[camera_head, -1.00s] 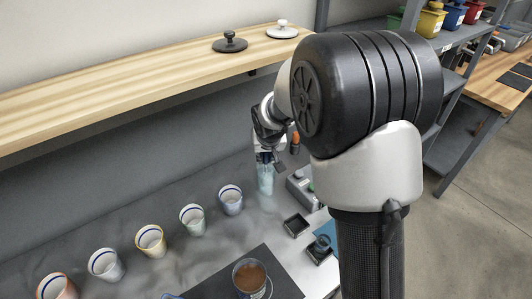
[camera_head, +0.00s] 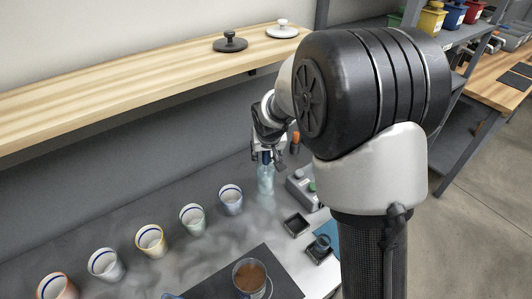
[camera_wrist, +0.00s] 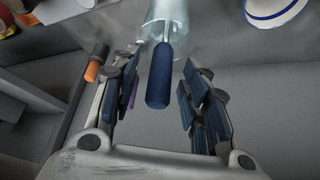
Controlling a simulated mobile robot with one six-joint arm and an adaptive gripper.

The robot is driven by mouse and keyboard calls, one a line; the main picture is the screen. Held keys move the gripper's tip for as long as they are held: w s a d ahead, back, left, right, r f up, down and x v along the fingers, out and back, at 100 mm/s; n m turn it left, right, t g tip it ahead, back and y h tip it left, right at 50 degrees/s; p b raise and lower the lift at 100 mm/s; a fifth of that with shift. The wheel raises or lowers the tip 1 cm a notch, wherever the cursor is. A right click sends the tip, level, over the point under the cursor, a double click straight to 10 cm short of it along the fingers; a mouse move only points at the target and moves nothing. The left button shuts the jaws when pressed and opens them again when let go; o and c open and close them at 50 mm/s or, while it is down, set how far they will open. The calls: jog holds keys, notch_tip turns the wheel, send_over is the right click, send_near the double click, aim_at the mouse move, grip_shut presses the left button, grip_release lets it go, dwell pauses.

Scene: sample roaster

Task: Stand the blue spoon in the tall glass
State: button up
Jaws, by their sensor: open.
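The tall glass (camera_head: 265,181) stands on the counter near the wall, clear and pale blue; it also shows at the top of the wrist view (camera_wrist: 158,30). The blue spoon (camera_wrist: 159,78) stands in the glass, its dark blue handle sticking out of the mouth toward my gripper. My gripper (camera_wrist: 159,92) is open, with one finger on each side of the handle and a visible gap to both. In the head view my gripper (camera_head: 267,158) is just above the glass. The spoon's lower end is hard to make out through the glass.
A row of cups with coloured rims, one of them blue-rimmed (camera_head: 231,199), runs left of the glass. A grey box with buttons (camera_head: 300,189) and a small dark tray (camera_head: 296,224) are to the right. An orange-handled tool (camera_wrist: 94,66) is beside my gripper. A wooden shelf (camera_head: 130,68) hangs above.

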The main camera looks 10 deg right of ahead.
jog(key=v, duration=1.1)
jog(key=shift+r, duration=0.15)
